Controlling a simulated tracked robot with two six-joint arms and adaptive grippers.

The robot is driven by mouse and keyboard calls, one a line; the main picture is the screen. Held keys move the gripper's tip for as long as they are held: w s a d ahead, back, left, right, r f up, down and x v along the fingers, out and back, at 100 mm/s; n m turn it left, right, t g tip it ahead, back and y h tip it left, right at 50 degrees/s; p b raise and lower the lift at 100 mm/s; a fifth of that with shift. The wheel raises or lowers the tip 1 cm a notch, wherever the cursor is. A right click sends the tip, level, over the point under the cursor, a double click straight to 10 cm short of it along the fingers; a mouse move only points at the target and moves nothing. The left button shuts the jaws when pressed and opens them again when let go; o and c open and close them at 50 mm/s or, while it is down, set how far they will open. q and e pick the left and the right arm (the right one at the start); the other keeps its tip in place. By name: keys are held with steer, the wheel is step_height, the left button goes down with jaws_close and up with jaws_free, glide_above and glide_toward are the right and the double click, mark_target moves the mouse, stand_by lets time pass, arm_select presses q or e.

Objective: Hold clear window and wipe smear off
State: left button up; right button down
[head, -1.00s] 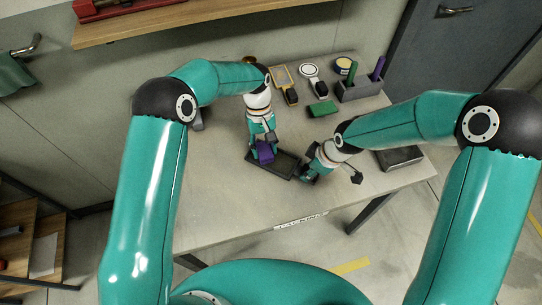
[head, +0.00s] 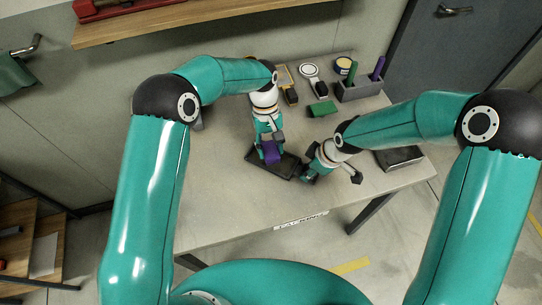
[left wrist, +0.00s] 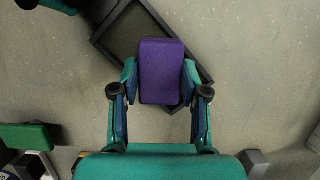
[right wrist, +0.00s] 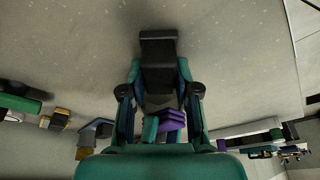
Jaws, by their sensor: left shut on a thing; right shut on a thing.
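A dark-framed window (head: 290,162) with a dark-looking pane is on or just above the grey table; in the left wrist view the window (left wrist: 128,30) lies tilted. My left gripper (head: 270,150) is shut on a purple block (head: 271,155), also in the left wrist view (left wrist: 161,70), which overlaps the window; contact is hard to tell. My right gripper (head: 310,172) is at the window's right end, shut on a black part (right wrist: 158,62), apparently the window's grip. The purple block (right wrist: 172,119) shows behind it in the right wrist view. I cannot make out a smear.
At the table's back stand a grey holder (head: 358,91) with green and purple handles, a green block (head: 322,108), a round-headed tool (head: 309,71), a yellow-edged tool (head: 291,96) and a tin (head: 343,65). A dark tray (head: 400,158) lies right. The table's front is clear.

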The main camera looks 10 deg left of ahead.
arm_select(q)
steer(key=shift+r, duration=0.7)
steer(key=shift+a, duration=0.1)
steer(key=w+a+r, duration=0.2)
steer(key=a+r, duration=0.2)
steer(key=a, duration=0.2)
steer(key=shift+w+a, duration=0.15)
steer(key=shift+w, duration=0.25)
arm_select(e)
steer(key=c, duration=0.8)
jaws_free()
steer(key=shift+o, duration=0.2)
